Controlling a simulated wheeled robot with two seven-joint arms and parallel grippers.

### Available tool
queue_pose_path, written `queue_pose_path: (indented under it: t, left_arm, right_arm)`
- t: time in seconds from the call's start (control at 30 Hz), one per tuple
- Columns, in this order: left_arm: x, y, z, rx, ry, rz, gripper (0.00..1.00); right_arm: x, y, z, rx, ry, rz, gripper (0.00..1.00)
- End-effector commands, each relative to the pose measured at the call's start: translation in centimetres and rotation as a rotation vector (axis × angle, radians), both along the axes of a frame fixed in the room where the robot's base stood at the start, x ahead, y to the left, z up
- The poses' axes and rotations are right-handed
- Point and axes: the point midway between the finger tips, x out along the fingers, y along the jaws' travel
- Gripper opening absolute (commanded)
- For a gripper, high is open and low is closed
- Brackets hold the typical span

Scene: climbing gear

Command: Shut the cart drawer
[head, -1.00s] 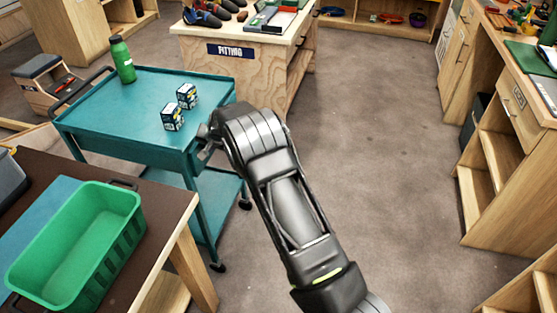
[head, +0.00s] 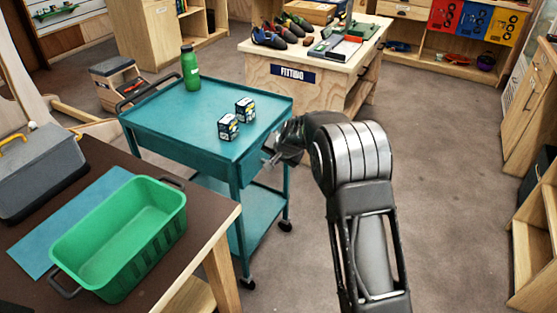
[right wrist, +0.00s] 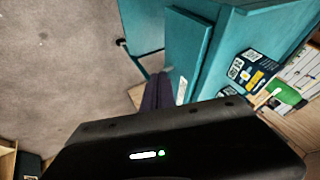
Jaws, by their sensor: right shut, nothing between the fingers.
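The teal cart (head: 185,118) stands left of centre in the head view. In the right wrist view the drawer's teal front (right wrist: 189,45) appears to stand out from the cart body (right wrist: 245,40); how far cannot be told. My right gripper (head: 268,160) is shut and empty, close beside the drawer front. Its dark fingers also show in the right wrist view (right wrist: 158,92); whether they touch the drawer is unclear. My left gripper is out of view.
A green bottle (head: 190,70) and two small boxes (head: 229,127) (head: 245,109) stand on the cart top. A dark table with a green crate (head: 120,235) is in the left foreground. A fitting bench (head: 300,85) stands behind the cart. Floor is clear to the right.

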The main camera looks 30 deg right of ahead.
Motion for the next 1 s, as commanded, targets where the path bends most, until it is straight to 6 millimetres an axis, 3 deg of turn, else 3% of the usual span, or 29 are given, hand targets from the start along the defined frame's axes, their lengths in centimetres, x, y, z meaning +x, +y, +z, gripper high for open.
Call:
queue_pose_path:
  t: [0.2,0.77,0.9,0.97,1.0]
  left_arm:
    - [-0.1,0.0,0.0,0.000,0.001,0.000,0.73]
    - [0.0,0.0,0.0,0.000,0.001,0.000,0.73]
    - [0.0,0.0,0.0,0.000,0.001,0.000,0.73]
    - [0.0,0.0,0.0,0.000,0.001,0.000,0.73]
    - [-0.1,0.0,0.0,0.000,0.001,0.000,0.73]
  right_arm:
    - [-1.5,0.1,2.0,-0.001,0.001,0.001,0.00]
    - [-1.7,0.0,2.1,-0.002,0.003,0.000,0.00]
    - [-1.2,-0.8,2.5,-0.050,-0.031,0.010,0.00]
    - [-1.7,-0.6,1.3,-0.093,-0.031,0.034,0.00]
    - [-2.3,0.3,-0.1,-0.116,-0.023,0.064,0.00]
